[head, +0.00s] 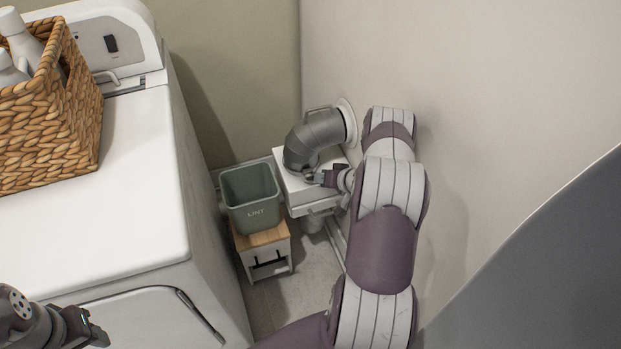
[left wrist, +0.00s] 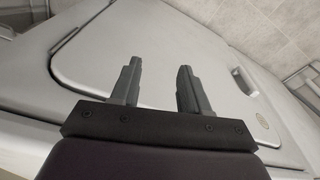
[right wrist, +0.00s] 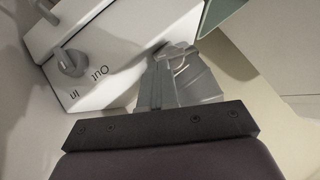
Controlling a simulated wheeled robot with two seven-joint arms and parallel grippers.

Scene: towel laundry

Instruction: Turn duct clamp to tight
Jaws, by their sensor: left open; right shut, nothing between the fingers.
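A grey ribbed duct elbow (head: 318,135) runs from the wall down to a white box (head: 290,192). I cannot make out the duct clamp or its tight mark for certain. My left gripper (left wrist: 160,68) is open and empty by the white washer or dryer.
The white machine (head: 130,185) fills the left, with a wicker basket (head: 60,115) of bottles on top. A green lint bin (head: 252,205) stands on a small wood-topped cabinet (head: 265,255) close to the box. The wall (head: 470,90) bounds my right arm. Some floor (head: 305,275) is clear.

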